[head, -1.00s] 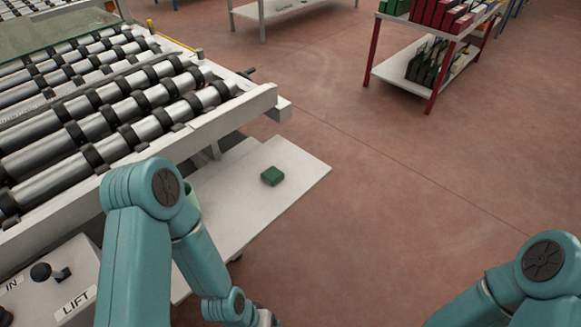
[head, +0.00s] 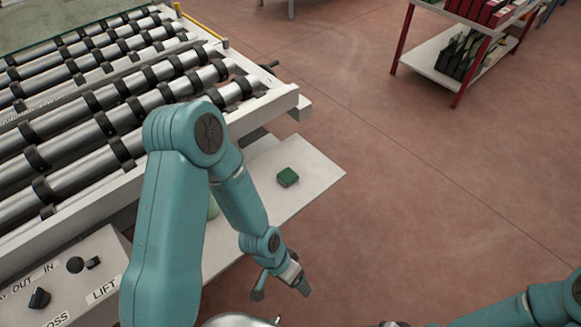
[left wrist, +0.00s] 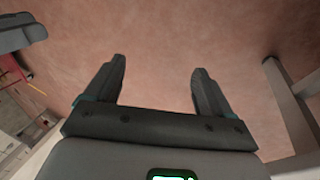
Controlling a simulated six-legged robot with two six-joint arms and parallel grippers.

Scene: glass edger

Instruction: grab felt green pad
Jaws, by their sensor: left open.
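The green felt pad (head: 288,177) lies flat on a white shelf (head: 318,176) that juts out below the roller table. My left gripper (head: 281,291) is open and empty, in front of the shelf and well apart from the pad. In the left wrist view its two fingers (left wrist: 159,72) are spread with only reddish floor between them; the pad does not show there. My right arm comes in at the bottom right of the head view. A small bit of what may be my right gripper (head: 395,324) shows at the bottom edge, too cut off to read.
The roller table (head: 283,100) stands above and left of the shelf, its frame corner overhanging the shelf's back. A control box (head: 75,290) with knobs is at the lower left. A red-legged rack (head: 402,45) stands at the far right. The floor right of the shelf is clear.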

